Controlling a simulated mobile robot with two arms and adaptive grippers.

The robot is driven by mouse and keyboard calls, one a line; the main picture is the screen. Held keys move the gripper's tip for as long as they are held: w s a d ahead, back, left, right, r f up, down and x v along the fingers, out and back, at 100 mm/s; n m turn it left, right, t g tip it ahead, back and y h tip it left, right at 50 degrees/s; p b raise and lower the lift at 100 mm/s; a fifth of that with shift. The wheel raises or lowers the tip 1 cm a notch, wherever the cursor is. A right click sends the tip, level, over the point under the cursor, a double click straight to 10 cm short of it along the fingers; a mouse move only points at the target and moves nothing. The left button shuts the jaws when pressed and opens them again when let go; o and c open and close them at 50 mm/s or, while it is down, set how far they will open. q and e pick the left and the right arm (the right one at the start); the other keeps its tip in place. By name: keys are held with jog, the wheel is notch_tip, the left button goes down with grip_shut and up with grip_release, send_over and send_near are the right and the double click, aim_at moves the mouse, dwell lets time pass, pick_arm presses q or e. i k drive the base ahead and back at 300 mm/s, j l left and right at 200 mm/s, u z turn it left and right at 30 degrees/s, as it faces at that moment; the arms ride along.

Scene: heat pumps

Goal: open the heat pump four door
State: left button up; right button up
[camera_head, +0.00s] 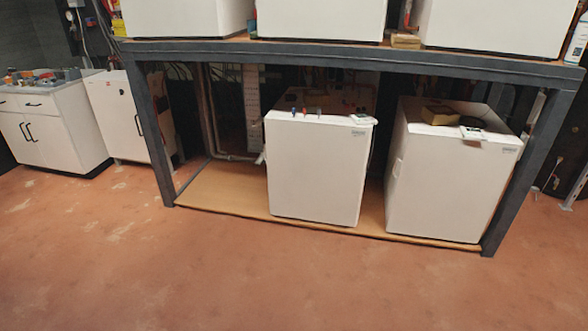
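Two white box-shaped heat pumps stand on the low wooden shelf of a dark metal rack. The middle one (315,170) has small blue and red fittings and a small panel on its top. The right one (448,185) has a brown block and a small panel on its top. The front faces of both look closed. Three more white units, the left (188,17), the middle (320,20) and the right (497,24), stand on the upper shelf, cut off by the top edge. I cannot tell which unit is number four. Neither of my grippers is in view.
The dark rack's front legs (150,130) and (527,165) and upper beam (340,62) frame the lower units. The lower shelf (225,195) is bare at left. A white cabinet (50,125) stands far left. The reddish floor (270,280) in front is clear.

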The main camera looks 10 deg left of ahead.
aim_at(316, 172)
jog(key=i+j, duration=0.25)
jog(key=i, duration=0.2)
jog(key=i+j, duration=0.25)
jog(key=i, duration=0.25)
